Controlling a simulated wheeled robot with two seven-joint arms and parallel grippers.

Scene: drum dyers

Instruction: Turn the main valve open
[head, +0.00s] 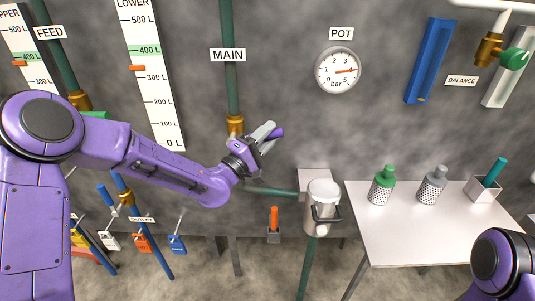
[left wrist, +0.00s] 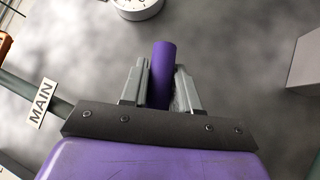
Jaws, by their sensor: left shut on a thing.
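The main valve is a brass body (head: 235,124) on the green pipe below the MAIN sign (head: 228,55). Its purple handle (head: 277,132) points to the right and shows between the fingers of my left gripper (head: 264,139). In the left wrist view the purple handle (left wrist: 162,70) stands between the two grey fingers of my left gripper (left wrist: 160,88), which is shut on it. My gripper hides the joint between handle and valve body. My right gripper is out of view; only part of that arm shows at bottom right.
A POT gauge (head: 338,70) hangs right of the valve. Below are a white pot (head: 322,205) and a white table (head: 400,235) with a green-topped shaker (head: 382,185) and a grey-topped one (head: 432,185). A level scale (head: 150,80) is at left.

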